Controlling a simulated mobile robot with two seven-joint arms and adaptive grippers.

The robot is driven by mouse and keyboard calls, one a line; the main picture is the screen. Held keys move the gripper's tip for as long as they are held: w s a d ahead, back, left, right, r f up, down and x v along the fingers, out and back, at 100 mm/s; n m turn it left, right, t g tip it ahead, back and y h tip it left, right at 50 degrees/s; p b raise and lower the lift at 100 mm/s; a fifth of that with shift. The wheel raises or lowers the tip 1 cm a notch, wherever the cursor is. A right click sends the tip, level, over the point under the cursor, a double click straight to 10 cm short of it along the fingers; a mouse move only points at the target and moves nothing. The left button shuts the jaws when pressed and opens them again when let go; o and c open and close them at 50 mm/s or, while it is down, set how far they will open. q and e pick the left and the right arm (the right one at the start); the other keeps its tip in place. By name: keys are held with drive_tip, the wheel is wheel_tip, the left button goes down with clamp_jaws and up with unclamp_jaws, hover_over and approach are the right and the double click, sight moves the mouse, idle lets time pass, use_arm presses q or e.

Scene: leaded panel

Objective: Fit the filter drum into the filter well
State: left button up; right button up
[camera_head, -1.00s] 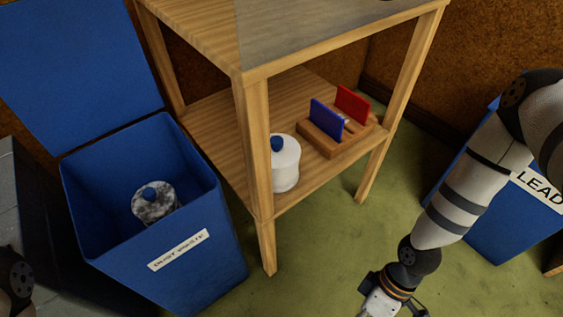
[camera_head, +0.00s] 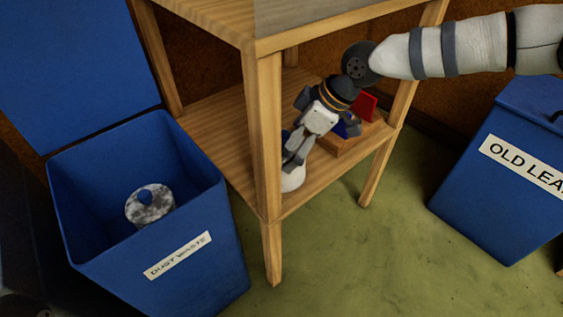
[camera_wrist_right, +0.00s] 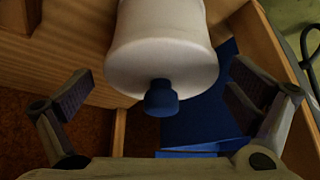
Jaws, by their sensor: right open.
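A clean white filter drum (camera_head: 293,180) with a blue knob stands on the lower shelf of the wooden stand, partly hidden by my right gripper. It shows large in the right wrist view (camera_wrist_right: 163,45), its blue knob (camera_wrist_right: 161,98) between the open fingers. My right gripper (camera_head: 293,158) is open and empty, pointing down at the drum's top; I see no grip on the knob. A grey, blotched drum (camera_head: 150,206) with a blue knob lies in the blue dust waste bin. My left gripper is out of view. I cannot make out the filter well.
The wooden stand's front leg (camera_head: 265,130) and upper top (camera_head: 340,18) frame the shelf space around my right gripper. A wooden rack (camera_head: 352,143) with red and blue plates is close to its right. A blue old lead bin (camera_head: 500,185) stands at the right on green floor.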

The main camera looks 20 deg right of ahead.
drive_tip(key=b+x, duration=0.1)
drive_tip(key=x, duration=0.1)
drive_tip(key=b+x, duration=0.1)
drive_tip(key=x, duration=0.2)
drive_tip(key=shift+w+a+f, duration=0.1)
drive_tip(key=shift+w+a, duration=0.15)
drive_tip(key=shift+a, duration=0.2)
drive_tip(key=c, duration=1.1)
